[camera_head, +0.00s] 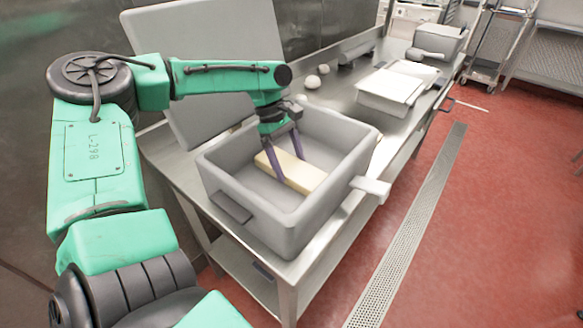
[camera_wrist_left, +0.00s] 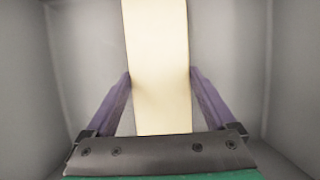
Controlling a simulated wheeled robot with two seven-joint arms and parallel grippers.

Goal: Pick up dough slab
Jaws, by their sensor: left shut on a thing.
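The dough slab (camera_head: 303,174) is a pale cream, long flat block inside the grey tub (camera_head: 278,224) on the metal table. My left gripper (camera_head: 290,170) reaches down into the tub, with its purple fingers on either side of the slab. In the left wrist view the slab (camera_wrist_left: 158,65) runs lengthwise between the two fingers (camera_wrist_left: 160,78), which touch its long sides. The left gripper is shut on the slab. I cannot tell whether the slab is clear of the tub floor. My right gripper is not in view.
The tub walls stand around the left gripper. A grey panel (camera_head: 210,40) leans behind the tub. Red floor lies to the right.

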